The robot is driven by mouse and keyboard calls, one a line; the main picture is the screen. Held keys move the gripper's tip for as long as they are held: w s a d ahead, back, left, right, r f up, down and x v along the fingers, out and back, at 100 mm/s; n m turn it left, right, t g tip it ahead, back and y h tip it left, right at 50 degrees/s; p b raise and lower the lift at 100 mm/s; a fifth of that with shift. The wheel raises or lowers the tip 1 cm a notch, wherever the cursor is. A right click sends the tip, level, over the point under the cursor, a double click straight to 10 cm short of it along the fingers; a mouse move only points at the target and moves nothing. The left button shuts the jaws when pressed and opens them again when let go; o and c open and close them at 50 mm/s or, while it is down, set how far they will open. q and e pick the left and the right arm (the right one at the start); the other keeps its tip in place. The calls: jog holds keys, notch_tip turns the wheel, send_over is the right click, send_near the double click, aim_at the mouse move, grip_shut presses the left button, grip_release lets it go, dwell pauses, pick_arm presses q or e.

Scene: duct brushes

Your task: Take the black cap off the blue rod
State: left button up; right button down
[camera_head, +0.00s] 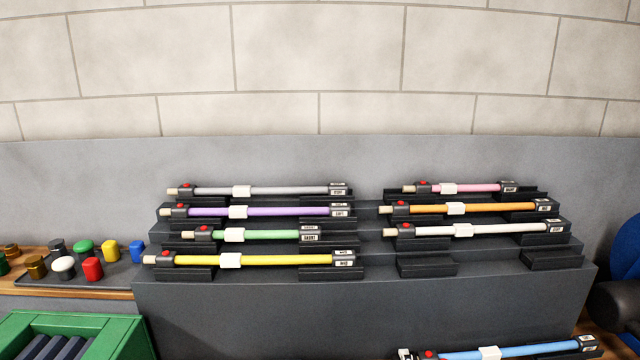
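The blue rod (536,350) is at the bottom right, in front of the stepped rack and partly cut off by the lower frame edge. It slopes slightly up to the right. It has a white sleeve, a dark collar with a red button (429,354) and a dark labelled right end (588,343). A black piece with a white patch (406,353) sits at its left end, where other rods show a bare beige tip; it looks like the black cap. What supports the rod is hidden. Neither gripper's fingers are in view.
The stepped dark rack (380,300) holds several coloured rods, with one empty pair of cradles (427,265) at front right. Loose caps stand on a dark tray (120,277) at left, above a green crate (130,326). Blue and black rounded shapes (618,303) intrude at the right edge.

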jog(key=shift+a+f, duration=0.1)
jog(key=shift+a, duration=0.25)
jog(key=shift+s+a+b, duration=0.1)
jog(key=shift+a+b, duration=0.55)
jog(key=shift+a, duration=1.45)
jog(key=shift+r, duration=0.2)
notch_tip(320, 180, up, 8)
jog(key=a+p, duration=0.1)
jog(key=p, duration=0.6)
jog(key=shift+a, duration=0.25)
jog(key=shift+f, duration=0.1)
